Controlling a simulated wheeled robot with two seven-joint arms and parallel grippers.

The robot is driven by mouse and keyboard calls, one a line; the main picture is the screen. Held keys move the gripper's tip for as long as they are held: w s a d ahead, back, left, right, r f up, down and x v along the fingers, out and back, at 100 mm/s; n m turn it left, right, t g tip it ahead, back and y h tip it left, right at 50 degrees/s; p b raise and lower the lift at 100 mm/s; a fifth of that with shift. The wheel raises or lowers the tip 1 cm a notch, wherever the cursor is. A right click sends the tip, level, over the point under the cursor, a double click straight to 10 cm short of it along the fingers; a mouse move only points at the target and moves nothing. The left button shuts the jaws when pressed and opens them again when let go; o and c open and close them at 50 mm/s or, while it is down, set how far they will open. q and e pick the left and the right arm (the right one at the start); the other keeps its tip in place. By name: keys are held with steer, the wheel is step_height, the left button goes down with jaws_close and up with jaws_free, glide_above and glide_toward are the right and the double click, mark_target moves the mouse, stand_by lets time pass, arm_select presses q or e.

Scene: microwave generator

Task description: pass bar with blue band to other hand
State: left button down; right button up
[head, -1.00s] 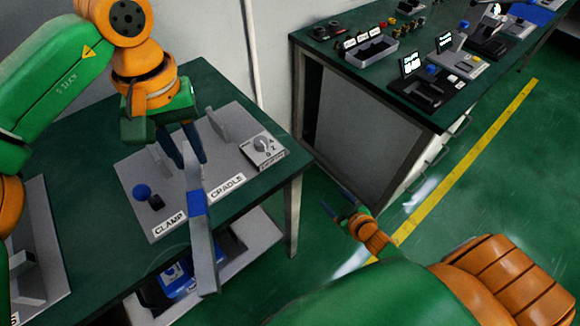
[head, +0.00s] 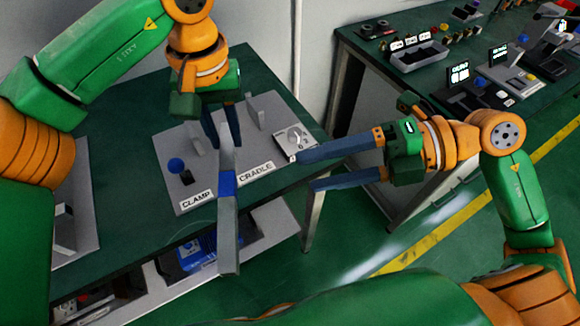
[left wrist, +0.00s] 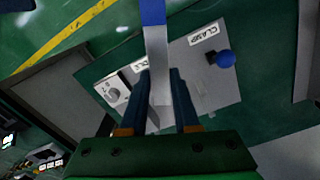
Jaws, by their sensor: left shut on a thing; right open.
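The grey bar with a blue band (head: 228,215) hangs over the table's front edge in the head view, its lower end toward me. My left gripper (head: 224,130) is shut on the bar's far end, beyond the blue band. In the left wrist view the bar (left wrist: 156,60) runs between the two fingers, with the blue band at the top edge. My right gripper (head: 306,170) is open and empty, to the right of the bar. Its fingers point left toward the bar, apart from it.
A grey fixture plate (head: 200,195) with CLAMP and CRADLE labels, a blue-knobbed lever (head: 177,167) and a dial box (head: 294,144) lies on the green table (head: 120,215) under the bar. A second bench (head: 400,85) with several devices stands at the back right.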

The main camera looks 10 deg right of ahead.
mark_target(236, 189)
arm_select(q)
steer(key=shift+w, duration=0.1)
arm_select(e)
steer(key=x, duration=1.2)
steer(key=shift+w+a+r, duration=0.1)
jaws_close()
arm_select(q)
steer(key=c, duration=0.6)
jaws_free()
steer(key=shift+r, duration=0.1)
